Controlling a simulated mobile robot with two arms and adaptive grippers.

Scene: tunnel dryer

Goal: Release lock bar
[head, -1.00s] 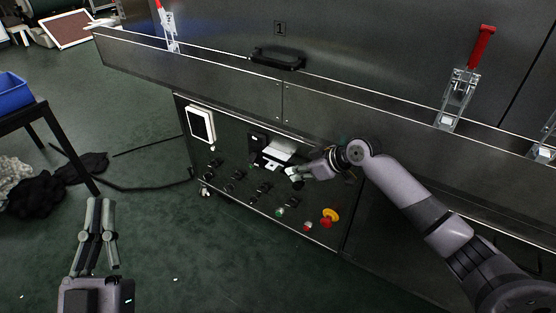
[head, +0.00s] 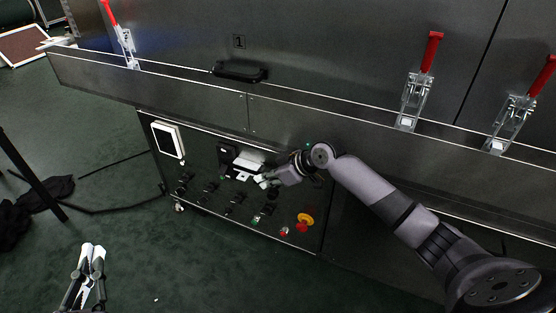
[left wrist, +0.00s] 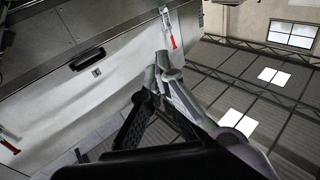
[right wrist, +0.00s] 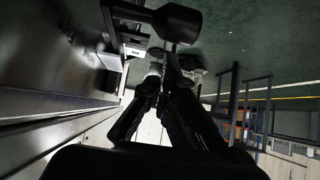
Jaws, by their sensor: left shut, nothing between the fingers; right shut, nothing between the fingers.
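The control panel (head: 205,185) is on the front of the dryer, below the long metal ledge. A pale metal piece (head: 248,160) sticks out beside a black switch unit (head: 227,154); I cannot tell for certain that it is the lock bar. My right gripper (head: 262,181) is shut and empty, just to the lower right of that piece. In the right wrist view its fingertips (right wrist: 167,62) are near a dark round knob (right wrist: 178,23) and a pale bracket (right wrist: 132,51); contact is unclear. My left gripper (head: 93,247) is shut and empty, over the floor at lower left.
Red-handled toggle clamps (head: 418,85) stand along the ledge (head: 300,115), with a black door handle (head: 239,71) between them. A red and yellow emergency stop (head: 305,221) and several black knobs sit low on the panel. The green floor (head: 190,260) ahead is mostly clear.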

